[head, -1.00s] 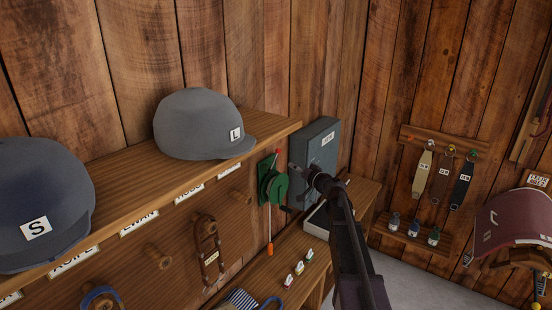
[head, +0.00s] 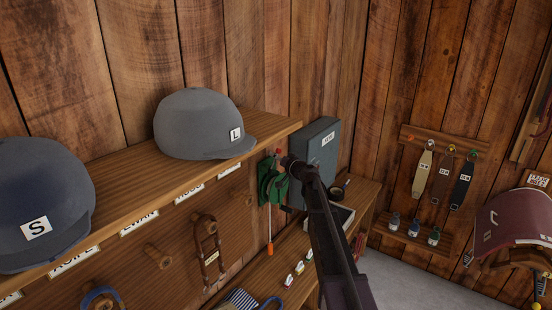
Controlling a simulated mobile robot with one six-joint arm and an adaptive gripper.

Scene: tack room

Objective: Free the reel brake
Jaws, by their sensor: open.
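The green reel (head: 268,186) is mounted on the wall board at the end of the shelf. A small red tip (head: 279,151) shows at its top, probably the brake lever. An orange-handled piece (head: 270,249) hangs below the reel. My gripper (head: 283,160) is at the upper right of the reel, close to the red tip. It is open; its fingers are small and dark here, and I cannot tell whether they touch the red tip. My arm and gripper hide the right part of the reel.
A grey box (head: 322,145) is on the wall just right of the reel. The shelf (head: 130,186) with grey helmets (head: 196,123) ends just left of it. A lower bench (head: 277,266) holds small labelled items (head: 299,267) and a dark-topped tray (head: 343,217).

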